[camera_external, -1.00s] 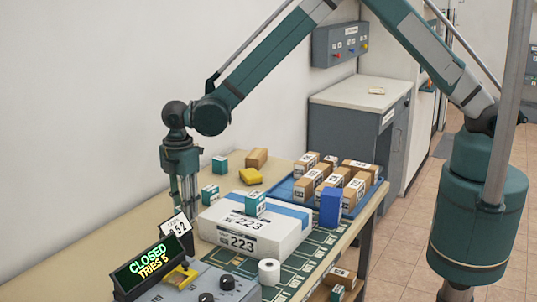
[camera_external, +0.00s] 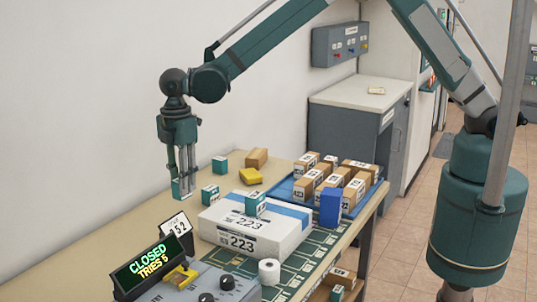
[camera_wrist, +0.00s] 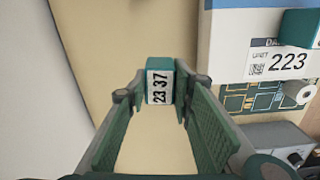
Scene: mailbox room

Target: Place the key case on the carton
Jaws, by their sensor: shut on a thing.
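My gripper (camera_external: 182,184) is shut on a small teal case (camera_external: 181,190) with a white label, and holds it above the left part of the table. In the wrist view the held case (camera_wrist: 159,87) sits between the fingertips and its label reads "23 37". The white carton (camera_external: 238,236) marked "223" with a blue stripe lies on the table to the right of my gripper. Its corner (camera_wrist: 231,80) shows at the right of the wrist view. Another teal case (camera_external: 255,205) rests on the carton's top.
More teal cases stand on the table, one near the carton (camera_external: 210,195) and one farther back (camera_external: 220,165). A yellow object (camera_external: 250,176), a brown box (camera_external: 257,158), a blue block (camera_external: 330,207) and a blue tray (camera_external: 284,190) of boxes are nearby. A "CLOSED" display (camera_external: 150,264) stands in front.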

